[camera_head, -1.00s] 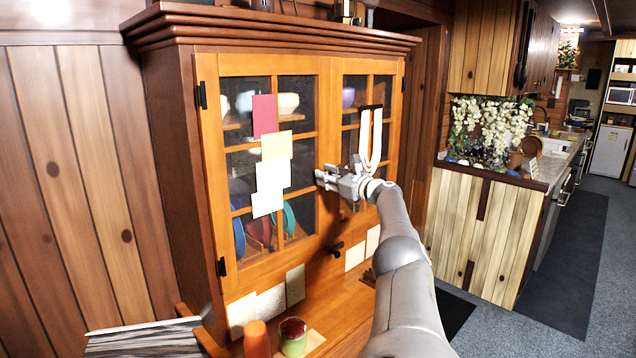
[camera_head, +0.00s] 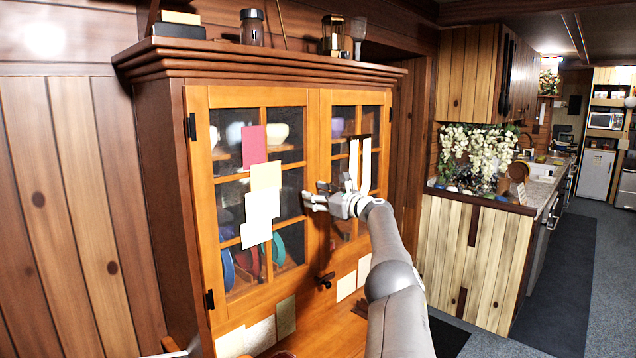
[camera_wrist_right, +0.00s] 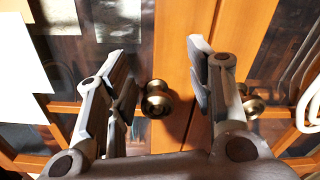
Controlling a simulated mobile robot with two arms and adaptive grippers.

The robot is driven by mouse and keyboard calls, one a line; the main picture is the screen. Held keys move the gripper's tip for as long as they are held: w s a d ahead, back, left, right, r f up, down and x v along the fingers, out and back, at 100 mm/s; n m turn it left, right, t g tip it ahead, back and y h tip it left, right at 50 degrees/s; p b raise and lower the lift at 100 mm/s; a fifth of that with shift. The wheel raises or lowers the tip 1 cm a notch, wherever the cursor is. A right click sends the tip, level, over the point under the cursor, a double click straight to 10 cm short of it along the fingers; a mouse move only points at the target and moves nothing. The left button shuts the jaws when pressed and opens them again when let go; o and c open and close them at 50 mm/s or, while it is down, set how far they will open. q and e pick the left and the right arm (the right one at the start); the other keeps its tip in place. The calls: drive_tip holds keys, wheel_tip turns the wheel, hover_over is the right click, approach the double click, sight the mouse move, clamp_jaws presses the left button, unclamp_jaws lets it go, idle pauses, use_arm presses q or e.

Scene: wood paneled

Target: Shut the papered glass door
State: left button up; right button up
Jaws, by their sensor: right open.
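The papered glass door (camera_head: 200,190) is the left door of the wooden cabinet, with a red sheet and several pale sheets on its panes. In the head view it looks nearly flush with the right glass door (camera_head: 324,125); I cannot tell if it is fully shut. My right gripper (camera_head: 314,195) is in front of the doors' meeting edges. In the right wrist view the open gripper (camera_wrist_right: 160,58) has a round brass knob (camera_wrist_right: 156,100) between its fingers. I cannot tell whether it touches the door. My left gripper is not in view.
A second brass knob (camera_wrist_right: 250,102) sits right of the seam, near the right finger. Jars (camera_head: 252,27) stand on the cabinet top. A dark latch (camera_head: 326,280) is below the doors. A wood-fronted counter (camera_head: 455,260) with plants stands to the right, beside open floor.

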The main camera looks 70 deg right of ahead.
sight(310, 173)
drive_tip(key=shift+r, duration=3.1)
drive_tip(key=shift+r, duration=0.15)
